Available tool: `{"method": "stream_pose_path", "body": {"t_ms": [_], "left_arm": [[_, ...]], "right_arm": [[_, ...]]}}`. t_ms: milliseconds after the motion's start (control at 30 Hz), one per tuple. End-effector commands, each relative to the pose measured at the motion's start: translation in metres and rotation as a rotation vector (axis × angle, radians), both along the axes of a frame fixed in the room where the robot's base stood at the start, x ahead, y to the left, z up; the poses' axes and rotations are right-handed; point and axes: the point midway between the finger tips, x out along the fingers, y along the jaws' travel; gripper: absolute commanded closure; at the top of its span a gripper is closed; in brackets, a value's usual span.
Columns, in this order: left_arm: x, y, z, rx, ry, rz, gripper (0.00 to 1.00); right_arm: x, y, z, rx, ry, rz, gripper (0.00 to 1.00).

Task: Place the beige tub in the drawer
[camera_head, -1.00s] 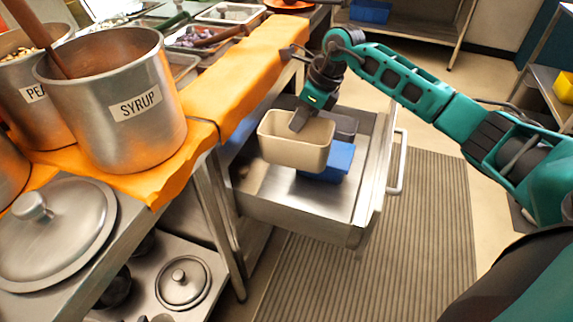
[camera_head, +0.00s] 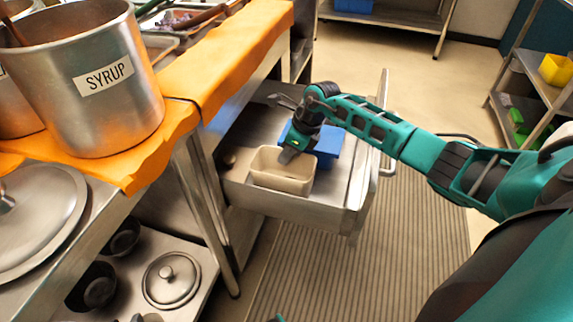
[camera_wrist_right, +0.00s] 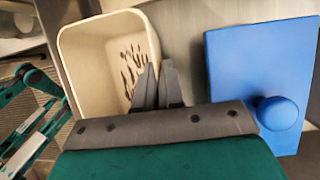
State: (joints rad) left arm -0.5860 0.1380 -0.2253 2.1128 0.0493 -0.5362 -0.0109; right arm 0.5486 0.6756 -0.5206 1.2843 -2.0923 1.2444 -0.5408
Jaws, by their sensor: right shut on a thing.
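The beige tub (camera_head: 283,181) is upright within the open metal drawer (camera_head: 325,205), at its near left part; I cannot tell whether it touches the drawer floor. My right gripper (camera_head: 287,156) is shut on the tub's rim, at the side facing the blue piece. In the right wrist view, the fingers (camera_wrist_right: 157,85) pinch the wall of the tub (camera_wrist_right: 80,62), which has dark brown marks inside. My left gripper is not in view.
A blue lid-like piece with a round knob (camera_wrist_right: 262,65) lies in the drawer beside the tub; it also shows in the head view (camera_head: 328,146). The counter with an orange cloth (camera_head: 225,70) and the syrup pot (camera_head: 95,75) stands left of the drawer.

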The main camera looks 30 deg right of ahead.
Motion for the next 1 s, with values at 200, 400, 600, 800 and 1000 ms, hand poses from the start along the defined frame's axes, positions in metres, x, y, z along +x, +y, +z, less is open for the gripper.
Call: {"method": "stream_pose_path", "body": {"t_ms": [200, 400, 600, 800, 1000], "left_arm": [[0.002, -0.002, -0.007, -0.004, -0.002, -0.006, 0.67], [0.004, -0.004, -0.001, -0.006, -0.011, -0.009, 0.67], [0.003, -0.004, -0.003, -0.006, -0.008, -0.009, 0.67], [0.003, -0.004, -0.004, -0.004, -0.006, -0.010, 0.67], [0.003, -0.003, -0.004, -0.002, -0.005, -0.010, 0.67]], "right_arm": [[0.000, 0.001, -0.034, 0.002, 0.002, -0.001, 1.00], [0.000, 0.000, -0.035, 0.000, 0.000, 0.000, 1.00], [0.000, 0.000, -0.037, 0.000, 0.001, 0.000, 0.89], [0.000, 0.000, -0.037, 0.000, 0.001, 0.000, 0.70], [0.000, 0.000, -0.037, 0.000, 0.001, 0.000, 0.67]]}}
